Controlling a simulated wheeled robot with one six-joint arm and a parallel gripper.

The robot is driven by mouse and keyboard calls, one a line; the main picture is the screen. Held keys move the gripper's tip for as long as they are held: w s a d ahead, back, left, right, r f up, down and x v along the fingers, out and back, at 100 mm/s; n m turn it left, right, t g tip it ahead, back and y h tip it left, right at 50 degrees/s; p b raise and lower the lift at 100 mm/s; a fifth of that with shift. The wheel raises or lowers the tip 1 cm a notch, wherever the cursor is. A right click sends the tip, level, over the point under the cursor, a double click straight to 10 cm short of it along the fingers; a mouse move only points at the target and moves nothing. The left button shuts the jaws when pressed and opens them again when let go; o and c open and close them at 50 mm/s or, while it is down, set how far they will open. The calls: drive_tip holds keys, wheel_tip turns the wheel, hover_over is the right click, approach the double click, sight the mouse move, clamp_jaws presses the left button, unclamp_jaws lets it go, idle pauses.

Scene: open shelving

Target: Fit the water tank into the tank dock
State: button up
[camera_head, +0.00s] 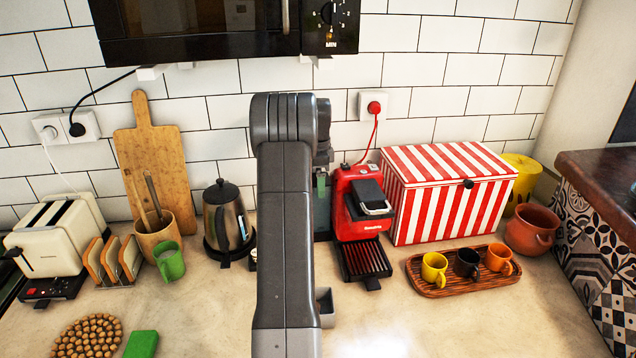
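The red coffee machine (358,204) stands on the counter against the tiled wall, with a dark drip grate at its front. A dark greenish, see-through upright piece (322,203) shows in the narrow gap between my arm and the machine's left side. It looks like the water tank, but my arm covers most of it. I cannot tell whether it is held, standing or seated in the dock. The tank dock cannot be made out. My arm rises through the middle of the view and bends over near the wall; my gripper is hidden behind it.
A red-striped box (448,193) stands close right of the machine, with a wooden tray (446,287) of cups before it. A kettle (228,222) stands left of my arm. A microwave (225,30) hangs above. The front right counter (490,330) is clear.

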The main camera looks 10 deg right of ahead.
wheel_tip(320, 180, up, 7)
drive_tip(key=shift+f+b, duration=0.1)
drive_tip(key=shift+b, duration=0.25)
drive_tip(key=shift+f, duration=0.1)
wheel_tip(320, 180, down, 7)
drive_tip(key=shift+s+r+p, duration=0.1)
drive_tip(key=shift+p, duration=0.45)
drive_tip(key=shift+r, duration=0.15)
drive_tip(key=shift+r+b, duration=0.45)
drive_tip(key=shift+r, duration=1.7)
